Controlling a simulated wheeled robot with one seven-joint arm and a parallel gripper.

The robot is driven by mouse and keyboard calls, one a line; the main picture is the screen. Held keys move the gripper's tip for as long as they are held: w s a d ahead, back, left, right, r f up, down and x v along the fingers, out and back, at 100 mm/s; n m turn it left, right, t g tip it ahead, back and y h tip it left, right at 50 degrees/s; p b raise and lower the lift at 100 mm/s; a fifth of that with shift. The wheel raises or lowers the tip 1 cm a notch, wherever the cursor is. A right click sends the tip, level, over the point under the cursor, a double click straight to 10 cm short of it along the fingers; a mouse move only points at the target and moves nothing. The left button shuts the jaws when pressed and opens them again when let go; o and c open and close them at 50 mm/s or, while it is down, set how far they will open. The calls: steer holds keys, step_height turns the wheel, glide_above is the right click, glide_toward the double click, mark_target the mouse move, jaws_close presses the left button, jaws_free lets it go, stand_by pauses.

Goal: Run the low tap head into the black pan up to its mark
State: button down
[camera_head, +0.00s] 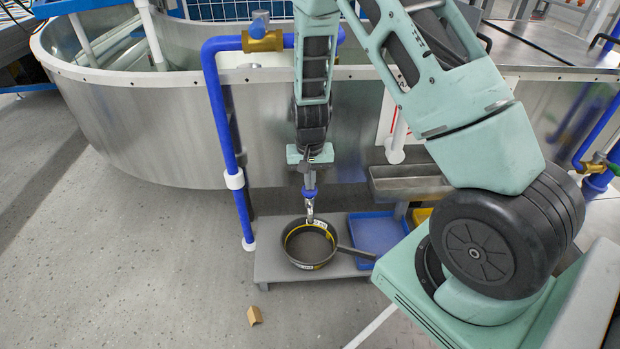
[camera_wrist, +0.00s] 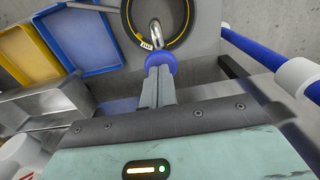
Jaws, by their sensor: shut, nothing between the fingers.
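The black pan (camera_head: 303,264) stands on a low grey stand, its handle pointing right. A yellow line with a small white label runs around its inner wall. The pan also shows at the top of the wrist view (camera_wrist: 176,14). The low tap head has a blue collar (camera_wrist: 161,60) and a curved chrome spout (camera_head: 310,211), which hangs over the pan. My gripper (camera_head: 309,181) points down just above the blue collar, shut and empty. Its fingers also show in the wrist view (camera_wrist: 157,88), close to the collar; contact is unclear. I cannot make out any water.
A blue tray (camera_head: 378,236) and a yellow tray (camera_head: 421,216) lie right of the pan. A metal trough (camera_head: 410,184) is above them. A blue pipe (camera_head: 222,130) rises left of my gripper, before a large steel tank (camera_head: 130,120). A cardboard piece (camera_head: 254,315) lies on the floor.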

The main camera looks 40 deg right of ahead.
steer(key=shift+f, duration=0.9)
steer(key=shift+s+f, duration=0.15)
stand_by(7.0)
